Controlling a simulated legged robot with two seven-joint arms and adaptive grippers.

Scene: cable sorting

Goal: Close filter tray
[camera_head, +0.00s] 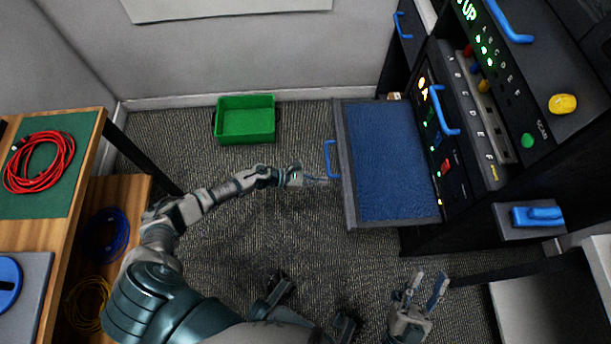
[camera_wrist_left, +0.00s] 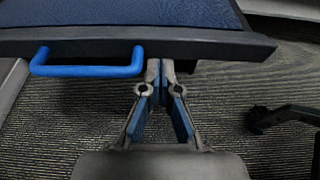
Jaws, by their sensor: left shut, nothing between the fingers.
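The filter tray (camera_head: 388,160) is pulled out of the dark cabinet, with a blue filter surface and a grey rim. Its blue handle (camera_head: 329,158) is on the front edge facing left. My left gripper (camera_head: 322,181) is shut and empty, its tips close to the tray's front edge, just below the handle in the head view. In the left wrist view the shut fingers (camera_wrist_left: 160,75) point at the tray's front panel (camera_wrist_left: 205,45), to the right of the blue handle (camera_wrist_left: 88,70). Whether the tips touch the panel I cannot tell. My right gripper (camera_head: 427,290) is open and empty at the lower right.
The cabinet (camera_head: 470,110) carries lit buttons, labels and more blue handles. A green bin (camera_head: 246,120) stands on the carpet by the wall. A wooden shelf (camera_head: 75,220) on the left holds a red cable (camera_head: 38,162) and other coils.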

